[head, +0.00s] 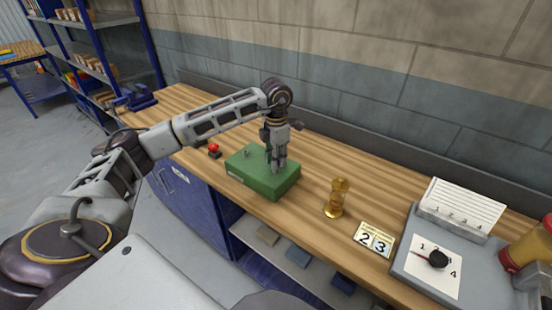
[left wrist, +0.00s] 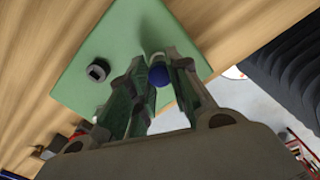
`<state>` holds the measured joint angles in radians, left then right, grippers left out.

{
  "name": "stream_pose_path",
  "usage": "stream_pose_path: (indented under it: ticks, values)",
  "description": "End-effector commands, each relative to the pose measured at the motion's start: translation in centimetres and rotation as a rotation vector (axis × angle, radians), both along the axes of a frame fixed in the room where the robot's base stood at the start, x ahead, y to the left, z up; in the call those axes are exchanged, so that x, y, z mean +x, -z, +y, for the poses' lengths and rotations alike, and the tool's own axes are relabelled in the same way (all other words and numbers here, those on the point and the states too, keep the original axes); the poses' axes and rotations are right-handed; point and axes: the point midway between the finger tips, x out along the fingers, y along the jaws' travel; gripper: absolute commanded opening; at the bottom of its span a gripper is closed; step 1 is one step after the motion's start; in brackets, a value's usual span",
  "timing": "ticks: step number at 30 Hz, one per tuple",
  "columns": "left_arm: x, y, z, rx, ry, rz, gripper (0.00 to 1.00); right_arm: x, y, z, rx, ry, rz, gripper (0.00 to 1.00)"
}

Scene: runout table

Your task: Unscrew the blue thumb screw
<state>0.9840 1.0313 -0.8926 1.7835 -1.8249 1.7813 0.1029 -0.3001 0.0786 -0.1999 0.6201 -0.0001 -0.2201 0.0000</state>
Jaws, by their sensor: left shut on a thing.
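The blue thumb screw (left wrist: 158,76) shows in the left wrist view as a round blue head between the fingertips of my left gripper (left wrist: 150,88). In the head view my left gripper (head: 277,165) points straight down over the right part of a green block (head: 250,176), and it hides the screw there. The gripper is shut on the screw. The green block also fills much of the left wrist view (left wrist: 125,45). A grey socketed fitting (left wrist: 98,70) sits on the block's top, apart from the gripper. My right gripper is in neither view.
The block stands on a wooden bench (head: 320,165). A red button (head: 214,149) is left of it. Bench behind the block is clear up to the wall.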

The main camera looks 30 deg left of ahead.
Motion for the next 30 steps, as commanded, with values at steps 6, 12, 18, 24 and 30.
stream_pose_path:
  ticks: [6, 12, 18, 24, 30]
  values:
    - [0.0, -0.05, -0.02, -0.001, -0.12, 0.001, 0.0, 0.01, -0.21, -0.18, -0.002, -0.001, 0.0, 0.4]
    - [0.0, -0.03, -0.02, -0.001, -0.235, 0.001, 0.0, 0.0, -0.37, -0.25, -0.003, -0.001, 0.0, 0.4]
    - [0.0, -0.03, -0.02, -0.001, -0.328, 0.001, 0.0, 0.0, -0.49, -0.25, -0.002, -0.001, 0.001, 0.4]
    - [0.0, -0.01, -0.01, 0.0, -0.346, 0.0, 0.0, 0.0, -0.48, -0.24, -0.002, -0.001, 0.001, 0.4]
    - [0.0, -0.01, -0.01, 0.0, -0.348, 0.0, 0.0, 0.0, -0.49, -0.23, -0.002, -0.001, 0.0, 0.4]
